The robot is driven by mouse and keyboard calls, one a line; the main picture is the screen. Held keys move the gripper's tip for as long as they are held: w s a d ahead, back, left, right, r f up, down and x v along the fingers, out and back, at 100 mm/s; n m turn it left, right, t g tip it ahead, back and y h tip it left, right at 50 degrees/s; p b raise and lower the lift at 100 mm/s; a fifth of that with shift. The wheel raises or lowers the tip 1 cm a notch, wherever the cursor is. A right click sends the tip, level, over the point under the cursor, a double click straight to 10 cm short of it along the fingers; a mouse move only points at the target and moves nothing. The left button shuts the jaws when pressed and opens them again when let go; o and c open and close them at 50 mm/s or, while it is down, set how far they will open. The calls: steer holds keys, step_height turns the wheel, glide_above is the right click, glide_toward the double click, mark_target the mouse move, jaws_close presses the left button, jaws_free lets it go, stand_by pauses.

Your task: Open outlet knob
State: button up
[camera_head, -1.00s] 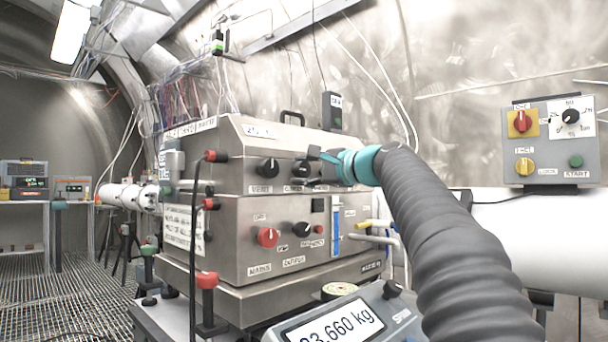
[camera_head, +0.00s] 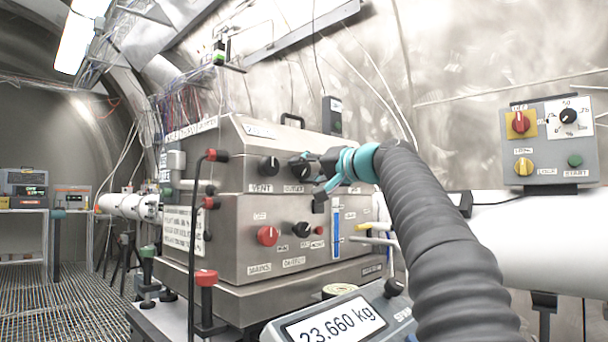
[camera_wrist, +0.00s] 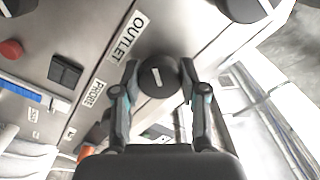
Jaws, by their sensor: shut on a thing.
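The outlet knob (camera_wrist: 155,78) is a round black knob with a white mark, beside the OUTLET label (camera_wrist: 129,37) on the steel panel. In the wrist view my gripper (camera_wrist: 160,71) has one finger on each side of the knob, shut on it. In the head view my gripper (camera_head: 311,172) reaches the panel from the right, its fingers tilted. The knob (camera_head: 299,166) is partly hidden behind it there.
The vent knob (camera_head: 268,166) is close on the left. A red knob (camera_head: 267,236) and a black knob (camera_head: 301,229) sit on the lower panel. A scale (camera_head: 335,322) stands in front, reading 23.660 kg. A control box (camera_head: 548,145) is at right.

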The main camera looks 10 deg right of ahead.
steer(key=shift+f+n+b, duration=0.1)
steer(key=shift+n+b, duration=0.2)
steer(key=shift+n, duration=1)
steer(key=o, duration=1.1)
steer(key=shift+o, duration=0.2)
steer(key=v, duration=1.2)
